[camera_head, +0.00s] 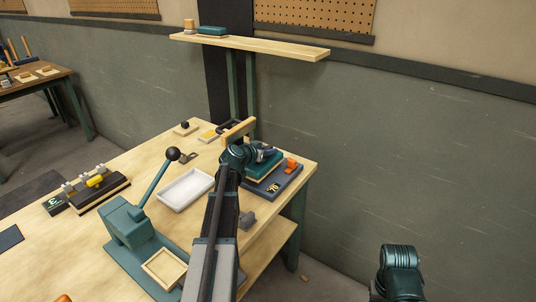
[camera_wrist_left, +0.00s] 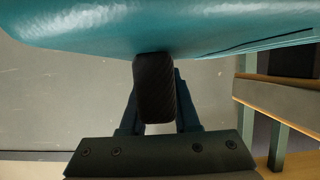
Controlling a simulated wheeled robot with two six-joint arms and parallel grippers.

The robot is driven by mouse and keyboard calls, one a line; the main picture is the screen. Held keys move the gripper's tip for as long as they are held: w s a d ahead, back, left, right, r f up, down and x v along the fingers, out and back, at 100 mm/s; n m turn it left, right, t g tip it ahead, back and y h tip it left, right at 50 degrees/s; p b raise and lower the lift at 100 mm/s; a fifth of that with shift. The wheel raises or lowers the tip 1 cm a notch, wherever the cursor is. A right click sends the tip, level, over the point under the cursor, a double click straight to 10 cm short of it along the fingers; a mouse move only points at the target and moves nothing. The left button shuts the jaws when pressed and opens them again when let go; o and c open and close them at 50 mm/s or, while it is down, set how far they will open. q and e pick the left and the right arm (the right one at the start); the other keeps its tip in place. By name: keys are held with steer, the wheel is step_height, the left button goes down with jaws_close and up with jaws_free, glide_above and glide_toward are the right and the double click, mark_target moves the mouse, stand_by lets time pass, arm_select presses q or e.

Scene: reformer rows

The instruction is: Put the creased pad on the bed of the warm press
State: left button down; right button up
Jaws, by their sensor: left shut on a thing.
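The warm press looks to be the unit at the table's right corner, with a dark blue base (camera_head: 289,180), a 70 readout, an orange switch and a teal block on it. My left gripper (camera_head: 266,151) is over this unit. In the left wrist view it is shut on a dark ribbed grip (camera_wrist_left: 155,90) against a large teal body (camera_wrist_left: 160,22). My arm hides part of the unit, and I cannot tell how far its lid is raised or see its bed. I cannot pick out the creased pad for certain. My right gripper is out of view.
A white tray (camera_head: 186,188) lies left of my arm. A teal lever press (camera_head: 130,222) stands in front of it, near a shallow wooden frame (camera_head: 164,268). A rack (camera_head: 97,190) with a yellow piece is at the left. A wall shelf (camera_head: 270,46) hangs above.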

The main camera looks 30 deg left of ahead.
mark_target(256, 171)
arm_select(q)
steer(key=shift+w+a+f, duration=0.1)
steer(key=shift+w+a, duration=0.4)
steer(key=shift+w, duration=0.35)
steer(key=shift+w+a+f, duration=0.1)
steer(key=shift+w+a, duration=0.4)
steer(key=shift+w, duration=0.3)
steer(key=shift+w+a, duration=0.3)
steer(key=shift+w, duration=0.2)
steer(key=f+b, duration=0.1)
steer(key=b, duration=0.1)
steer(key=f+b, duration=0.1)
steer(key=f, duration=0.1)
steer(key=shift+s+d+f+b, duration=0.1)
steer(key=shift+s+f+b, duration=0.1)
steer(key=shift+f+b, duration=0.15)
steer(key=shift+f, duration=0.1)
steer(key=c, duration=0.6)
jaws_free()
steer(key=shift+c, duration=0.2)
steer(key=shift+r, duration=0.35)
steer(key=p+v, duration=0.4)
steer(key=v, duration=0.8)
steer(key=shift+s+f, duration=0.1)
steer(key=shift+f, duration=0.1)
